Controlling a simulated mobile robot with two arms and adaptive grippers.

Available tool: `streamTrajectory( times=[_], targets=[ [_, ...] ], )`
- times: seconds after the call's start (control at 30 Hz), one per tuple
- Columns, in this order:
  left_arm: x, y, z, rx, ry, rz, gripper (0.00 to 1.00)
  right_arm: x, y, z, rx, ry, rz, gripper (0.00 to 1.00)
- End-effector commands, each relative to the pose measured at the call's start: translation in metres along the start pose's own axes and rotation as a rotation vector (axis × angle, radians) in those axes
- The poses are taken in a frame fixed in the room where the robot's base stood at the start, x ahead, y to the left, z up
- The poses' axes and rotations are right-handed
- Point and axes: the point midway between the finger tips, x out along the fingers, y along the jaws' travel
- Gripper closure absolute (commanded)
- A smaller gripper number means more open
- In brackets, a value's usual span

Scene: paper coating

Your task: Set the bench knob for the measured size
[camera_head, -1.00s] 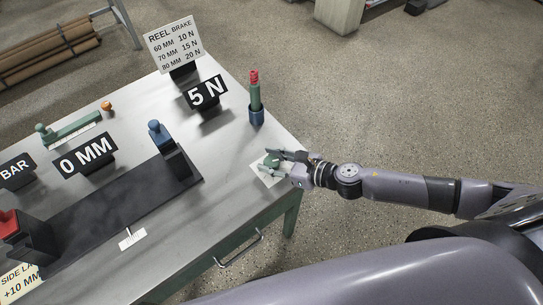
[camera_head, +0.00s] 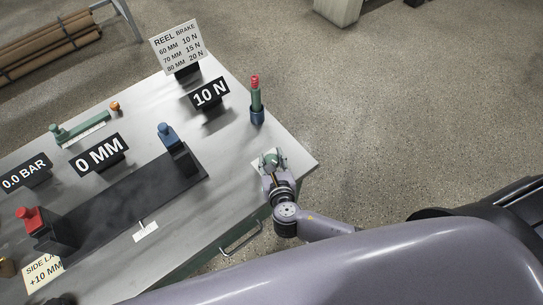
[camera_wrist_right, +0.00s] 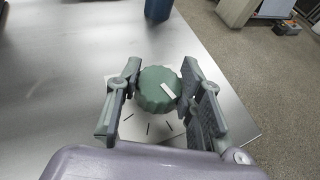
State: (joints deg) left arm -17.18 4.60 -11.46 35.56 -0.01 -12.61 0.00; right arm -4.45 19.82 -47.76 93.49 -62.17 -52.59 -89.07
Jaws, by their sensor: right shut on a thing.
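The green ribbed bench knob (camera_wrist_right: 159,89) with a white pointer mark sits on a white dial plate (camera_wrist_right: 133,128) with black tick marks in the right wrist view. My right gripper (camera_head: 271,158) is at the knob near the bench's right corner, with a finger on each side of it; the fingers (camera_wrist_right: 160,90) also show in the wrist view. The brake display (camera_head: 209,93) reads 10 N. A Reel Brake sign (camera_head: 178,47) behind it lists 60 mm 10 N, 70 mm 15 N and 80 mm 20 N. The size display (camera_head: 99,153) reads 0 MM. My left gripper is not seen.
A green handle with a red top stands in a blue holder (camera_head: 257,116) behind the knob. Blue (camera_head: 168,137) and red (camera_head: 31,219) pieces stand at the ends of a dark strip (camera_head: 125,205). A 0.0 BAR display (camera_head: 25,176) is at left.

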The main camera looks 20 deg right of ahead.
Motion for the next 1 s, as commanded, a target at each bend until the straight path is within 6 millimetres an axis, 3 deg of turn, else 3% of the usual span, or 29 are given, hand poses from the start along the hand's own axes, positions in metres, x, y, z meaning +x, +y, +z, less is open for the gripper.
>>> streamTrajectory(
  times=[0.33, 0.83, 0.87, 1.0],
  targets=[
    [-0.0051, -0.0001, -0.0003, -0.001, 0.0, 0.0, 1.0, -0.0001, 0.0013, -0.0003, 0.047, 0.001, -0.108, 0.93],
    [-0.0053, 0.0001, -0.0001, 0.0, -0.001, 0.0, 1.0, 0.0004, 0.0009, -0.0003, 0.053, 0.0, -0.121, 0.93],
    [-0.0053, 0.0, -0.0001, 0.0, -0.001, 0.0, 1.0, 0.0004, 0.0008, -0.0003, 0.053, 0.0, -0.121, 0.64],
    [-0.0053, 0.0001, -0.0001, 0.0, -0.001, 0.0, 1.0, 0.0004, 0.0007, -0.0001, 0.052, 0.0, -0.122, 0.55]
  ],
)
